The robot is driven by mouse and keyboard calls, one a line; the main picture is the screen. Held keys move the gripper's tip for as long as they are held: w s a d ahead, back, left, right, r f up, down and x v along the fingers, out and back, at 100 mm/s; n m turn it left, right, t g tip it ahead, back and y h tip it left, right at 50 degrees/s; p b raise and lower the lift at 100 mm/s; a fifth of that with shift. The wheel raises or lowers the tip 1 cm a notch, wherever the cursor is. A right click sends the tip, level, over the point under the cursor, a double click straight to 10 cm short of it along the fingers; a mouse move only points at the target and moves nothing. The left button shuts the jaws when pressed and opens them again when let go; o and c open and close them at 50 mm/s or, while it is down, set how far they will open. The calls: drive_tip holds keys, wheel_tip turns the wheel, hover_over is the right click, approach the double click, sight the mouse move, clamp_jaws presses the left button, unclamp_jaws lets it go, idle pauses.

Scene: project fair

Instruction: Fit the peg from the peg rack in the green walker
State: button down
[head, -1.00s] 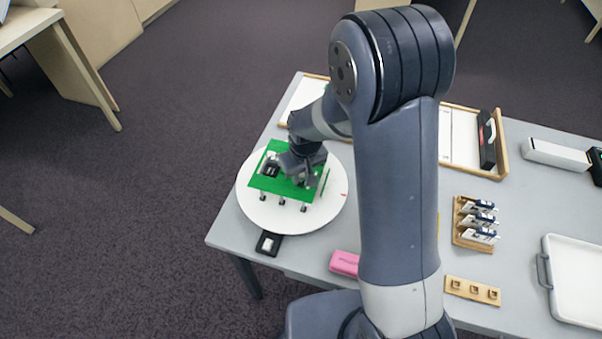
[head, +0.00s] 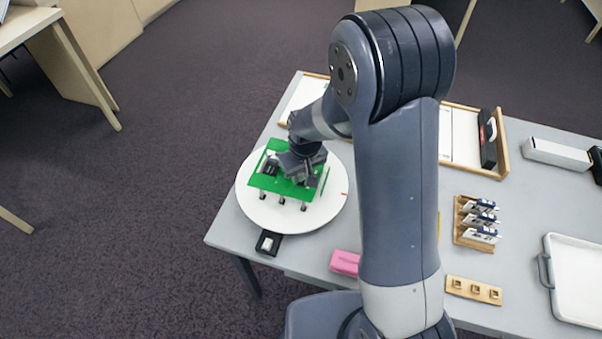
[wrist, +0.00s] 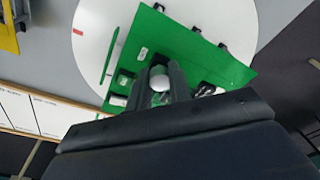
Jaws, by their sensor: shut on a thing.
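The green walker (head: 265,182) is a flat green body on several short dark legs, standing on a round white disc (head: 250,205). It also shows in the wrist view (wrist: 165,38). My gripper (wrist: 157,80) is over the walker's top and is shut on a peg (wrist: 159,82), whose pale rounded end shows between the fingers. The fingers hide the peg's other end, so I cannot tell how far it sits in the walker. In the head view my gripper (head: 300,172) hides part of the walker. The wooden peg rack (head: 474,290) has several square holders at the table's front.
A wooden rack with white and blue modules (head: 478,222) and a white tray (head: 580,280) stand to the right. A pink block (head: 344,262) and a small black box (head: 268,243) lie near the front edge. A wooden-framed board (head: 460,135) lies behind my arm.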

drive_tip(key=shift+r+p, duration=0.35)
drive_tip(key=shift+r, duration=0.25)
drive_tip(key=shift+f+b, duration=0.65)
drive_tip(key=shift+b, duration=0.2)
idle(1.8)
drive_tip(key=c, duration=1.2)
unclamp_jaws()
drive_tip(key=shift+r+p, duration=2.5)
drive_tip(key=shift+r, duration=1.3)
drive_tip(key=shift+f, duration=0.15)
